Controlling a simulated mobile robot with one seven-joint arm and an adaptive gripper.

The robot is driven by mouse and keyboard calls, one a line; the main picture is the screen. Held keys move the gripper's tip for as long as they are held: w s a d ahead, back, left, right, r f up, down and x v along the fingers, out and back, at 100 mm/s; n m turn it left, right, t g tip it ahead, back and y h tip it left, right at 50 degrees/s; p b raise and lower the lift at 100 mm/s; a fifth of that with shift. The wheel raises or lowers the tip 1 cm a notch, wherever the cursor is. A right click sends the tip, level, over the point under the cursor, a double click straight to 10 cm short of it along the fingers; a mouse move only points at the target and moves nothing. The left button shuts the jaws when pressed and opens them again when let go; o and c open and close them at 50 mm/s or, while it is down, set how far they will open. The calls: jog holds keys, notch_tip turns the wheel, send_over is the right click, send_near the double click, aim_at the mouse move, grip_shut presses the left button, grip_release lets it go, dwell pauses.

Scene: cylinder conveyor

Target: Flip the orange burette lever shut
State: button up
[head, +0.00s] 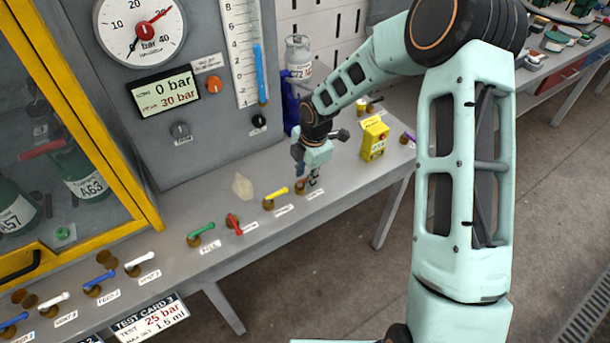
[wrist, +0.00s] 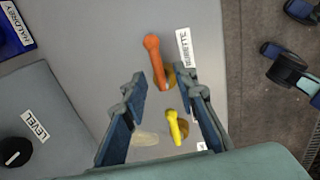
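The orange lever (wrist: 154,60) shows in the wrist view on a brass base, beside a white label that reads BURETTE. Its knob points to the upper left, away from the base. My gripper (wrist: 167,85) is open, with one finger on each side of the lever's base end and no clear contact. In the head view my gripper (head: 308,181) hangs low over the bench, above a brass base near its front edge. It hides most of the orange lever there.
A yellow lever (head: 276,193), a red lever (head: 234,223) and a green lever (head: 202,229) stand left along the bench edge. A yellow box (head: 374,139) stands to the right. The grey gauge panel (head: 200,110) rises behind. The yellow-framed cabinet (head: 135,190) is at the left.

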notch_tip(320, 180, up, 12)
jog(key=s+d, duration=0.1)
jog(key=s, duration=0.1)
jog(key=shift+d, duration=0.2)
jog(key=shift+f, duration=0.1)
dwell(0.3)
